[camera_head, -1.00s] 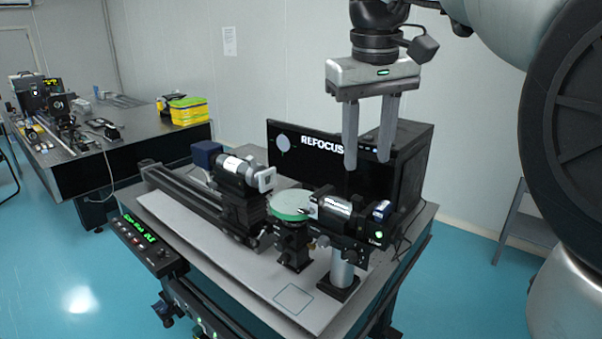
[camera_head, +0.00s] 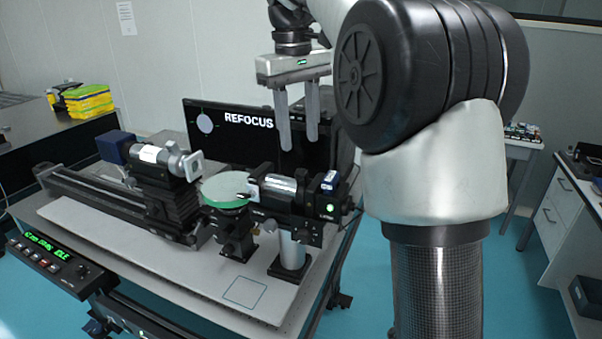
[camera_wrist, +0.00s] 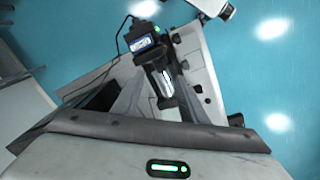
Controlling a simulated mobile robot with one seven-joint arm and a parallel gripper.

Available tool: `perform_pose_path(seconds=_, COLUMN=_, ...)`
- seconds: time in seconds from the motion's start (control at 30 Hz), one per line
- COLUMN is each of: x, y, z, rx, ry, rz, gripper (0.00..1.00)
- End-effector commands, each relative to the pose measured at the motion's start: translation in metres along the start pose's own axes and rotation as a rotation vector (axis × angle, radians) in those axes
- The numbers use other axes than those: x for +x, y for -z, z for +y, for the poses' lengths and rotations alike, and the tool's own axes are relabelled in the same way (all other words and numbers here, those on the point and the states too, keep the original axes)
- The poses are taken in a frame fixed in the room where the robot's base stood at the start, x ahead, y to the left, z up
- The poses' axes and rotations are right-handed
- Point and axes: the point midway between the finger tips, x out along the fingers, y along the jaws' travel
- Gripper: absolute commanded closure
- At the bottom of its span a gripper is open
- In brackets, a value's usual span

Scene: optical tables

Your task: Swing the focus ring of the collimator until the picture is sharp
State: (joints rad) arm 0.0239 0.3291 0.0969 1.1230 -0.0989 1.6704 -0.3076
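A black and silver barrel unit (camera_head: 165,158) with a square grey end piece sits on the long black rail at left. Facing it across a green disc (camera_head: 228,190) is a second black unit with a silver barrel (camera_head: 280,184), on a post; it also shows in the wrist view (camera_wrist: 164,84). I cannot tell for sure which is the collimator, and no focus ring stands out. The monitor (camera_head: 212,154) behind reads REFOCUS beside a plain grey disc. My gripper (camera_head: 299,142) is open and empty, fingers down, above and behind the right unit, apart from it.
A control box (camera_head: 52,262) with green lettering that includes IDLE is at the table's left front edge. The pale board (camera_head: 185,280) has a bare front area with a drawn square. Another table with a yellow-green stack (camera_head: 88,101) stands far left; a drawer cabinet (camera_head: 565,215) is at right.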

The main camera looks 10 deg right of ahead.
Motion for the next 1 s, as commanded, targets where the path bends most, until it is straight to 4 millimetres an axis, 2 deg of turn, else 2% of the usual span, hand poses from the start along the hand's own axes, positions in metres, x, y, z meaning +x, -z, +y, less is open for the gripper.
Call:
perform_pose_path(seconds=0.03, x=0.014, y=-0.001, z=0.000, rx=0.001, ry=0.001, rz=-0.002, gripper=0.61)
perform_pose_path(seconds=0.2, x=0.048, y=-0.001, z=0.000, rx=0.001, ry=0.001, rz=-0.002, gripper=0.61)
perform_pose_path(seconds=0.4, x=0.073, y=0.000, z=0.000, rx=0.001, ry=0.001, rz=0.000, gripper=0.61)
perform_pose_path(seconds=0.57, x=0.080, y=0.000, z=0.000, rx=0.001, ry=0.000, rz=0.001, gripper=0.61)
perform_pose_path(seconds=0.8, x=0.081, y=0.000, z=0.000, rx=0.001, ry=0.000, rz=0.001, gripper=0.61)
perform_pose_path(seconds=0.83, x=0.081, y=0.000, z=0.000, rx=0.001, ry=0.000, rz=0.001, gripper=0.63)
perform_pose_path(seconds=1.0, x=0.081, y=0.000, z=0.000, rx=0.001, ry=0.000, rz=0.001, gripper=0.91)
